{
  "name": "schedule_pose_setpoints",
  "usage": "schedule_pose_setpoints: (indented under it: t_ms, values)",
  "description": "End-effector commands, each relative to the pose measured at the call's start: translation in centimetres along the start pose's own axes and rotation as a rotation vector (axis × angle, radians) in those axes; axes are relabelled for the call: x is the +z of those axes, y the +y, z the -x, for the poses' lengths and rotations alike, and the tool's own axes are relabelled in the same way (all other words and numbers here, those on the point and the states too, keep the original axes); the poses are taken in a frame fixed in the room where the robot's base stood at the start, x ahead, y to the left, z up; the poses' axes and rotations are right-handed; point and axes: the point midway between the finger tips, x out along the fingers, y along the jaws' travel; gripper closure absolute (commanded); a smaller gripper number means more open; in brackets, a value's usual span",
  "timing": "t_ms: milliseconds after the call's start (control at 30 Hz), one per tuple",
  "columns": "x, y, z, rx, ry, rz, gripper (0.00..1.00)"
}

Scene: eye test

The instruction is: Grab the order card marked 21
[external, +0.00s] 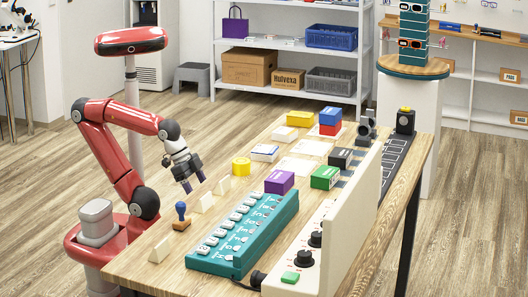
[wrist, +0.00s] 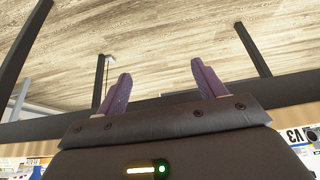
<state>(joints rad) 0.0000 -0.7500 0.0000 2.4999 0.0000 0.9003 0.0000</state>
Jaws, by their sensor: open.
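No card shows between the fingers there.
The wooden table (external: 135,272) is bare near the front left.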

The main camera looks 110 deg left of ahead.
Motion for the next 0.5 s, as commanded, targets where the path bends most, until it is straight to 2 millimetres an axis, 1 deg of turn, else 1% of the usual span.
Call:
schedule_pose_setpoints:
  t_ms: [67, 167, 267, 300, 400, 500]
  values:
    - [-0.4, 0.0, 0.5, 0.000, 0.003, 0.000, 0.30]
    - [-1.7, 0.0, 3.0, 0.000, 0.009, 0.000, 0.30]
    - [-3.8, 0.0, 6.8, 0.000, 0.009, 0.000, 0.30]
    - [-4.7, 0.0, 8.5, 0.000, 0.009, 0.000, 0.30]
    - [-6.6, 0.0, 12.0, 0.000, 0.006, 0.000, 0.30]
    - [-8.1, 0.0, 14.9, 0.000, 0.003, 0.000, 0.30]
